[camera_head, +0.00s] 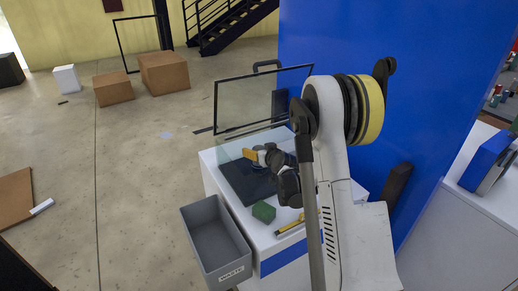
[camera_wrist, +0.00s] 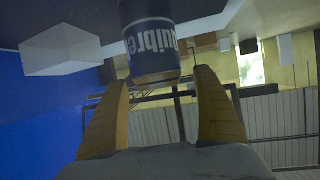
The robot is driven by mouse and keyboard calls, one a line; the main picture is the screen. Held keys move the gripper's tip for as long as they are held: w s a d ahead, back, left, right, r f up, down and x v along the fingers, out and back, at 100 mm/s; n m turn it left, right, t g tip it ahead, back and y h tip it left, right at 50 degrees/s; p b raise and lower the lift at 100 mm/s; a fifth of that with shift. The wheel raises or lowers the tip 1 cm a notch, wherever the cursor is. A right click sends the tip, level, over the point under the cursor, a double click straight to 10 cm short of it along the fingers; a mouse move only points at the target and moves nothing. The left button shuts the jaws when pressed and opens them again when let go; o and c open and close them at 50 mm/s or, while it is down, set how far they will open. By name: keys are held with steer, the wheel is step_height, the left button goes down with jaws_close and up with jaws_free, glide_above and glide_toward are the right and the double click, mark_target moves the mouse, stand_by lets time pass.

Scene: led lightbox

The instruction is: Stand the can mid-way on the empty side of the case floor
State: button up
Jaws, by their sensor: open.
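In the wrist view, a dark blue can (camera_wrist: 152,42) with pale lettering, upside down in the picture, is at the top middle. My gripper (camera_wrist: 160,78) is open, its two yellow fingers spread, with the can just beyond and between the tips; I cannot tell whether either tip touches it. A white block (camera_wrist: 62,48) is to the left of the can by a dark surface. In the head view, my gripper (camera_head: 253,155) is over the dark case floor (camera_head: 237,178), with a clear framed panel behind. I cannot make out the can there; my arm hides part of the case.
A green block (camera_head: 264,212) and a yellow-handled tool (camera_head: 293,227) lie on the white counter in front of the case. A grey waste bin (camera_head: 215,242) stands at the counter's left front. A blue wall (camera_head: 420,100) rises behind my arm.

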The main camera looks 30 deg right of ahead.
steer(key=p+v, duration=0.2)
steer(key=v, duration=1)
steer(key=s+a+r+n+g+y, duration=0.1)
steer(key=s+a+r+g, duration=0.1)
steer(key=s+a+r, duration=0.4)
steer(key=s+a+r+g+y, duration=0.1)
steer(key=s+a+r, duration=0.25)
steer(key=a, duration=0.45)
steer(key=s+a+g, duration=0.1)
steer(key=s+a, duration=0.2)
steer(key=s, duration=0.6)
steer(key=s+a+r+g, duration=0.1)
steer(key=s+a+g, duration=0.1)
steer(key=s, duration=0.7)
steer(key=shift+s+a+r, duration=0.25)
steer(key=shift+a, duration=0.35)
